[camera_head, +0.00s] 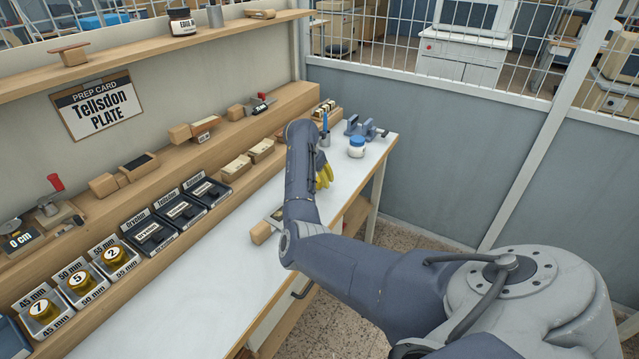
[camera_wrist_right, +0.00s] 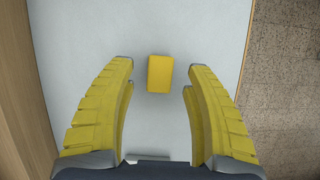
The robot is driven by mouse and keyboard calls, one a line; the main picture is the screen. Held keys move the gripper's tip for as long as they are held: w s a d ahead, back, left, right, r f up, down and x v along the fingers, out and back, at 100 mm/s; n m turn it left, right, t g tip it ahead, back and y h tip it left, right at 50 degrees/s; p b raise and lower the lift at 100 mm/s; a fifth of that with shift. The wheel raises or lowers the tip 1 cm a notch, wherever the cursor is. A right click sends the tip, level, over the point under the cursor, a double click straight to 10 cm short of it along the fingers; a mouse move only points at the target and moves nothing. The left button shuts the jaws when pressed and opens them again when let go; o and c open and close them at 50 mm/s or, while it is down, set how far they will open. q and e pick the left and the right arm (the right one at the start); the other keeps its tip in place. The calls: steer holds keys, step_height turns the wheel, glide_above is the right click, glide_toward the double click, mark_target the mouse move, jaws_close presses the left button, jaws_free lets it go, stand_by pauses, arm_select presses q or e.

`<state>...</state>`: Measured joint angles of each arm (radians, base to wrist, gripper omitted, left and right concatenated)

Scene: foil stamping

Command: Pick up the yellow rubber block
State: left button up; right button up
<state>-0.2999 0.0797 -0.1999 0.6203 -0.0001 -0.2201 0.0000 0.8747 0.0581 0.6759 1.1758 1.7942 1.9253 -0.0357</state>
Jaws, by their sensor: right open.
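The yellow rubber block (camera_wrist_right: 160,73) lies on the pale bench top in the right wrist view, upper middle. My right gripper (camera_wrist_right: 159,68) is open and empty, with one ribbed yellow finger to the left of the block and one to the right. Clear gaps show between the block and both fingers; I cannot tell the height above it. In the head view my right gripper (camera_head: 325,175) is over the far part of the bench, partly behind my forearm. The block cannot be made out there. My left gripper is not in view.
The white bench top (camera_head: 190,305) is mostly clear in front. A white jar with a blue lid (camera_head: 356,147) and a blue-grey clamp (camera_head: 366,128) stand at its far end. Black trays (camera_head: 150,232) and wooden holders line the left. The bench's right edge drops to the floor.

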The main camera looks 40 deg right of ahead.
steer(key=shift+x, duration=1.05)
steer(key=shift+c, duration=0.5)
jaws_close()
